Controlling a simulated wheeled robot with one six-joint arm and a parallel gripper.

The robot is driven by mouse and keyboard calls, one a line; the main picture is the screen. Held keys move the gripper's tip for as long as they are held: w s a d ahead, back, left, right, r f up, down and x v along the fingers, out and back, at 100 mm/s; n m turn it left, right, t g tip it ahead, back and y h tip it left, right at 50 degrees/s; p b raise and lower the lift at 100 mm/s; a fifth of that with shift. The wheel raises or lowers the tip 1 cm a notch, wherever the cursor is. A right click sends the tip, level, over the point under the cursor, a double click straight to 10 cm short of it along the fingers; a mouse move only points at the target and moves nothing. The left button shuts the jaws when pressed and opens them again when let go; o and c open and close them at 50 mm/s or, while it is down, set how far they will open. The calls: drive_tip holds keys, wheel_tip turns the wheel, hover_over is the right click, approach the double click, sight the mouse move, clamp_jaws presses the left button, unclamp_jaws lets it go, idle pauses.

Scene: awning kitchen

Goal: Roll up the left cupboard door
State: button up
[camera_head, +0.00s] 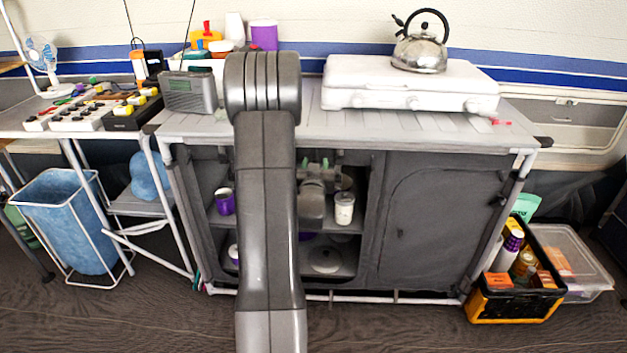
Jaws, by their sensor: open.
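The grey fabric cupboard (376,215) stands under the counter. Its left opening is uncovered, showing shelves with a purple cup (225,202), a white jar (344,208) and a pale lid or dish (326,260). The left door is not clearly visible; I cannot tell whether it is bunched in the dark strip along the top of the opening. My gripper (315,164) is at the upper part of this opening, with its green-tipped fingers apart. I see nothing held between them. My arm hides the middle-left of the opening.
The right cupboard door (440,225) is closed. A kettle (420,42) sits on a white stove (410,85) on the counter, with a radio (189,92) at left. A blue bin (68,220) stands left; a filled crate (512,300) stands right. The front floor looks clear.

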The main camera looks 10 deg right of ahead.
drive_tip(key=v, duration=1.1)
drive_tip(key=shift+s, duration=0.2)
drive_tip(key=shift+w+r, duration=0.15)
drive_tip(key=x, duration=1.3)
drive_tip(key=shift+w, duration=0.3)
drive_tip(key=shift+f, duration=0.25)
drive_tip(key=v, duration=1.4)
drive_tip(key=x, duration=1.4)
drive_tip(key=shift+d+r, duration=0.1)
wheel_tip(320, 180, down, 57)
drive_tip(key=s+b, duration=0.1)
drive_tip(key=b, duration=1.4)
drive_tip(key=shift+s+a+f, duration=0.2)
drive_tip(key=shift+s+a, duration=0.1)
drive_tip(key=shift+s, duration=0.05)
